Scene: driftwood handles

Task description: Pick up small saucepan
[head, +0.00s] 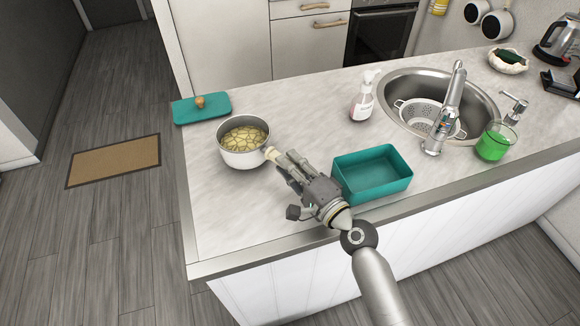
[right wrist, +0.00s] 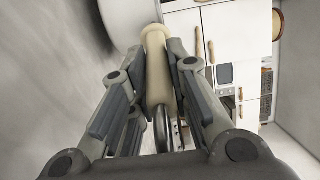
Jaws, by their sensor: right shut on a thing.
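The small saucepan (head: 242,158) is white with a light wooden handle and holds pale yellow slices that look like potato. It stands on the counter in the head view, or so close above it that I cannot tell. My right gripper (head: 274,157) is shut on its handle, which points toward the gripper. In the right wrist view the handle (right wrist: 156,60) lies between both fingers, and the white pan wall (right wrist: 122,18) shows beyond it at the top. My left gripper is in neither view.
A teal open bin (head: 340,185) stands right of my right gripper. A teal board (head: 185,112) with a small brown item lies behind the pan. A spray bottle (head: 362,98), sink (head: 393,84) and glass of green liquid (head: 492,146) are farther right. The counter's middle is clear.

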